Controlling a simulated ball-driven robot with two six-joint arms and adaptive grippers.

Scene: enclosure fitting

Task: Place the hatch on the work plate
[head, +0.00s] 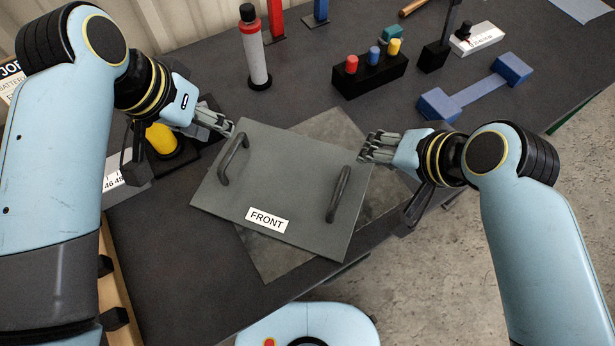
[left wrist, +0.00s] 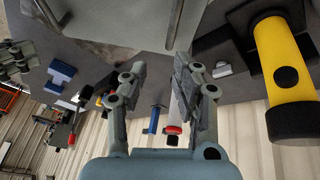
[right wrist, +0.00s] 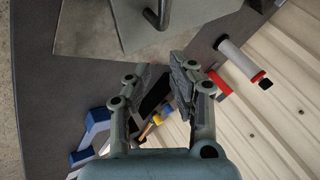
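The hatch (head: 285,175) is a grey square panel with two dark handles and a white FRONT label near its front edge. It lies over the mottled grey work plate (head: 340,124), turned relative to it, with its left part beyond the plate's edge. The plate shows behind, at right and in front. My left gripper (head: 230,128) is open and empty beside the hatch's back left edge, apart from the left handle. My right gripper (head: 366,150) is open and empty near the back right corner, apart from the right handle. Both wrist views show a gap between the fingers.
A grey bottle with a red band (head: 254,55) and a black block with coloured pegs (head: 370,72) stand behind. A blue bar-shaped part (head: 475,90) lies at back right. A yellow cylinder (head: 162,138) stands near my left wrist. The table's front edge is close to the plate.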

